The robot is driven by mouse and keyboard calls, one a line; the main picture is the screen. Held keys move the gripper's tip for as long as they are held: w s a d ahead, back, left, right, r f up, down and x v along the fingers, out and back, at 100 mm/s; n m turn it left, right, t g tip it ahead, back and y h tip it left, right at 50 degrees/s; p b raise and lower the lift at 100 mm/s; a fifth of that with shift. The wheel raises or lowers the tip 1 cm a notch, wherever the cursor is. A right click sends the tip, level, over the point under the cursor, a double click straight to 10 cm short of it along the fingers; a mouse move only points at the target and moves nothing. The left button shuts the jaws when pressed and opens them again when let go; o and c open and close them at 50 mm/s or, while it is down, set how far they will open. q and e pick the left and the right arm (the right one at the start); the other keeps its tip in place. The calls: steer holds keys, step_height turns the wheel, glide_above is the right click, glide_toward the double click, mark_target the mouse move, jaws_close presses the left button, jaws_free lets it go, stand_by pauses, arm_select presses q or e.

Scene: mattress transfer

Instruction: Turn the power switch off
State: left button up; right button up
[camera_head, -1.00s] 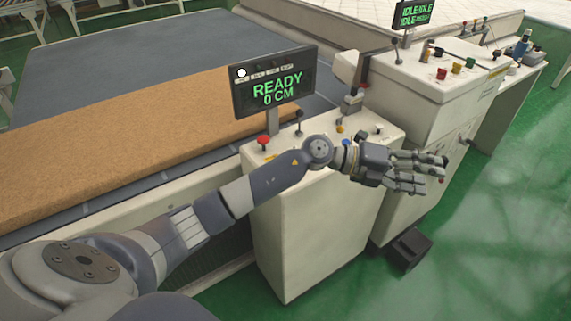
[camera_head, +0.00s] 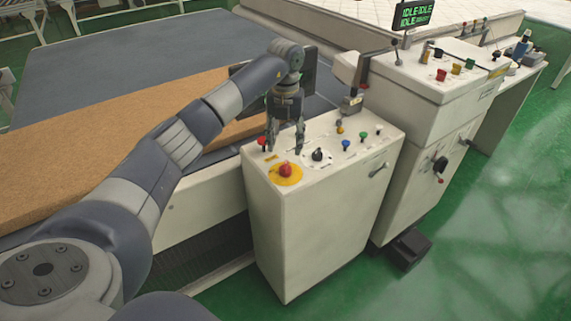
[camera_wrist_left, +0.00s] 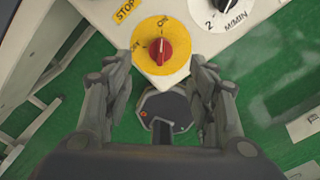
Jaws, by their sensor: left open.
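The power switch is a red rotary knob (camera_head: 285,170) on a yellow round plate, at the front left corner of the white control cabinet's top. In the left wrist view the red knob (camera_wrist_left: 161,50) stands roughly upright in the picture, with small markings on the plate above and left of it. My left gripper (camera_head: 285,150) points down over the panel, just behind the knob in the head view. In the left wrist view its open fingers (camera_wrist_left: 160,66) lie on either side of the yellow plate, with nothing held. My right gripper does not show.
A black speed dial (camera_head: 318,155) sits right of the switch, with blue and green buttons further right. A red push button (camera_head: 262,142) stands behind left. A brown mattress (camera_head: 120,130) lies on the conveyor at left. A taller cabinet (camera_head: 425,90) stands at right.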

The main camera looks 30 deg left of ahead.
mark_target(285, 165)
arm_select(q)
step_height(285, 165, down, 9)
steer(key=shift+f+p, duration=0.1)
steer(key=shift+p, duration=1)
steer(key=c, duration=1.1)
